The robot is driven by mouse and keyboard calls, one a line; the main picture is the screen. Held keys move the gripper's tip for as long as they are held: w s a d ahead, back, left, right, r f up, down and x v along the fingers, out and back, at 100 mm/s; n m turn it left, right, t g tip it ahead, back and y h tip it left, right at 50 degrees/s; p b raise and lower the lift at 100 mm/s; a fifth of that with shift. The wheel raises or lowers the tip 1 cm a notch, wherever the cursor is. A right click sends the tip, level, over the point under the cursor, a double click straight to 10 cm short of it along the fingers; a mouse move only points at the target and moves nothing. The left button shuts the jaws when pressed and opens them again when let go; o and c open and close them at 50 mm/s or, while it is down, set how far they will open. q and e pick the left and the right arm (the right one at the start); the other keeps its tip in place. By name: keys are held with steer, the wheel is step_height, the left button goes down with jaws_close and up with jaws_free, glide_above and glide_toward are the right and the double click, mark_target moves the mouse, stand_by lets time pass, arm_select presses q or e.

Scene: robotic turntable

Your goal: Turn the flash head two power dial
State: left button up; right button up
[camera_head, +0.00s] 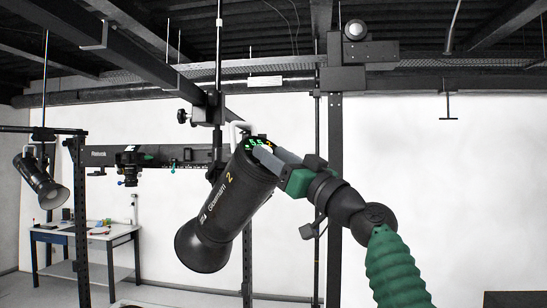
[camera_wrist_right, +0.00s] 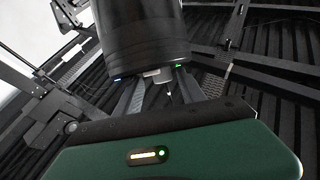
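Flash head two (camera_head: 225,205) is a black cylinder marked "2", hanging tilted with its wide front end down. Its upper rear end has a lit green display (camera_head: 256,143). My right gripper (camera_head: 262,152) is at this rear end. In the right wrist view the flash head (camera_wrist_right: 142,38) fills the top, and my right gripper's fingers (camera_wrist_right: 158,84) stand apart on either side of a small pale grey part (camera_wrist_right: 157,75), which looks like the power dial. Whether the fingers touch it cannot be told. My left gripper is not in view.
A light handle (camera_head: 240,127) and a black hanging mount (camera_head: 208,108) are close beside the flash head's rear. Another lamp (camera_head: 40,182) hangs at far left above a desk (camera_head: 85,238). A dark post (camera_head: 334,190) stands behind my right arm.

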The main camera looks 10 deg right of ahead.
steer(key=shift+s+r, duration=0.1)
stand_by(0.3)
steer(key=b+v, duration=1.5)
steer(key=v, duration=0.2)
steer(key=shift+w+a, duration=0.1)
steer(key=shift+w, duration=0.15)
